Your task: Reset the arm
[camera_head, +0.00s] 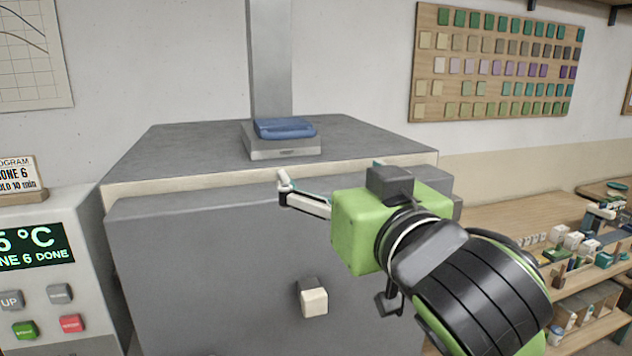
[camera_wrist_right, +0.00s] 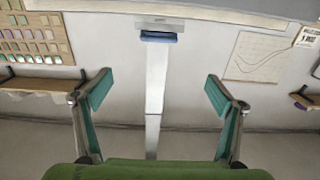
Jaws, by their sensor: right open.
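My right arm comes in from the lower right of the head view. Its green-bodied right gripper (camera_head: 331,172) is in front of the grey kiln (camera_head: 200,270), near its upper front edge. One finger shows clearly and the other is mostly hidden behind the green body. In the right wrist view the two teal-padded fingers of the gripper (camera_wrist_right: 159,93) stand wide apart with nothing between them. My left gripper is not in view.
A control panel (camera_head: 40,270) stands at left, reading "ZONE 6 DONE". A tile board (camera_head: 497,63) hangs behind; a cluttered wooden shelf (camera_head: 520,215) is at right.

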